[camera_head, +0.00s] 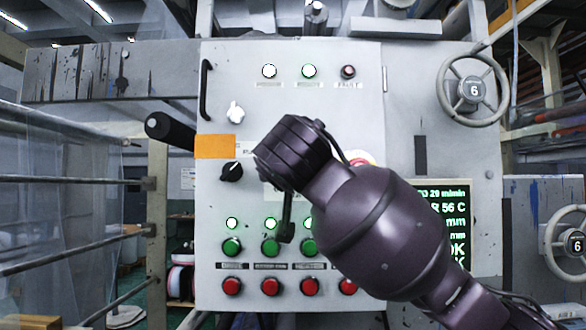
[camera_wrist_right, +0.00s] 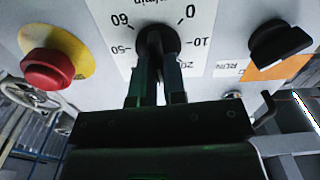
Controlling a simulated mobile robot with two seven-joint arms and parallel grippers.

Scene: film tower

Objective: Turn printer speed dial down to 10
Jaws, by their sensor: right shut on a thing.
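The speed dial (camera_wrist_right: 158,36) is a black round knob on a white scale plate (camera_wrist_right: 118,30) in the right wrist view. The scale appears upside down, with 0, 10 and 20 on the right and 50 and 60 on the left. My right gripper (camera_wrist_right: 157,70) is shut on the dial, one finger on each side. The dial's pointer is hidden, so its setting cannot be read there. In the head view my right arm covers the dial. The green-lettered display (camera_head: 457,222) is partly covered and shows 29 m/min. My left gripper is in neither view.
A red emergency button (camera_wrist_right: 48,68) on a yellow disc and a black selector knob (camera_wrist_right: 278,42) flank the dial in the wrist view. Green buttons (camera_head: 232,247) and red buttons (camera_head: 232,286) line the lower panel.

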